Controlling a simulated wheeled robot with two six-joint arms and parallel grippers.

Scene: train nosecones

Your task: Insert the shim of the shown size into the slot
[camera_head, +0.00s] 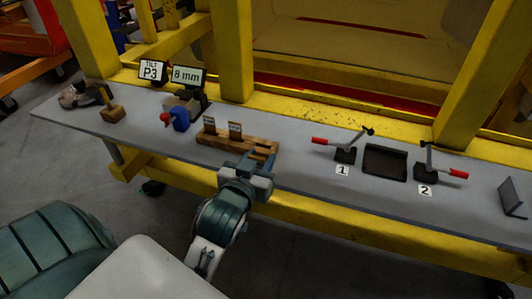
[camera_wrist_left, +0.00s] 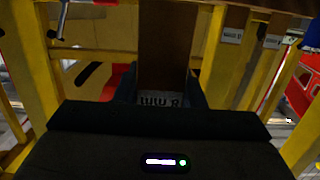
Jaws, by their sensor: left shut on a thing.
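My left gripper (camera_head: 256,166) is at the right end of the wooden rack (camera_head: 210,139) on the bench. In the left wrist view its dark fingers (camera_wrist_left: 166,98) are shut on a flat brown shim (camera_wrist_left: 166,45). The label on that shim reads 8 mm, upside down in that view. Two other labelled shims (camera_head: 222,128) stand in the rack. A small display (camera_head: 187,77) reads 8 mm. I cannot tell for sure which opening is the slot. My right gripper is not in view.
A black tray-like fixture (camera_head: 385,162) sits between toggle clamps 1 (camera_head: 345,155) and 2 (camera_head: 428,172), both with red handles. A blue and red tool (camera_head: 178,118) stands left of the rack. Yellow posts (camera_head: 232,50) rise behind the grey bench.

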